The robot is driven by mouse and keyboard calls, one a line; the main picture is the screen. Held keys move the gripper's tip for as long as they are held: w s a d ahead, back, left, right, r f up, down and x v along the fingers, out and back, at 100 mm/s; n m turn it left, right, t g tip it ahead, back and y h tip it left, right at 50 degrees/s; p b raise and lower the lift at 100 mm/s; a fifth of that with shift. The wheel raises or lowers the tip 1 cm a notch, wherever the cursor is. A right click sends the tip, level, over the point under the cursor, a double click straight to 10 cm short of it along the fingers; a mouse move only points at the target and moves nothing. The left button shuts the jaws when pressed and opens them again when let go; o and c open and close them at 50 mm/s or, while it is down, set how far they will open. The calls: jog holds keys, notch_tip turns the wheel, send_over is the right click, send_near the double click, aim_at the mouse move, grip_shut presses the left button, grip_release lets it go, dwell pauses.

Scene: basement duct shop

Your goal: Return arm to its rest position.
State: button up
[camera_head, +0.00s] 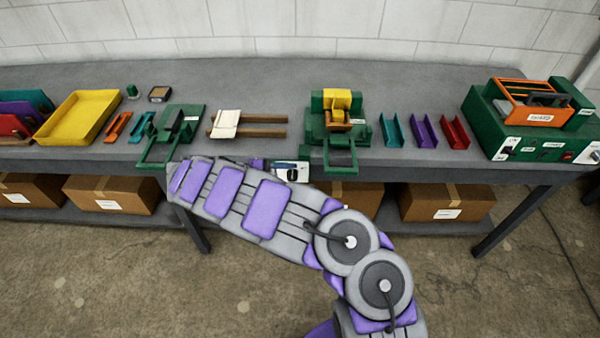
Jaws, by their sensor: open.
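My arm, grey with purple panels, rises from the bottom right and reaches up and left across the front of the grey workbench (300,82). Its far end covers a stretch of the bench's front edge, close to the left green machine (184,120). I cannot make out gripper fingers anywhere; the gripper is hidden or out of frame. A small purple part shows just above the arm at the bench edge, beside a small white and dark box (290,172). I see nothing held.
On the bench stand a yellow tray (82,116), a green machine with a yellow top (337,113), small coloured channels (424,131) and a green and orange machine (528,112). Cardboard boxes (112,194) sit on the lower shelf. Concrete floor (110,275) is clear at lower left.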

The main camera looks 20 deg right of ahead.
jog(key=shift+a+r, duration=0.1)
jog(key=shift+a, duration=0.35)
jog(key=shift+a, duration=0.1)
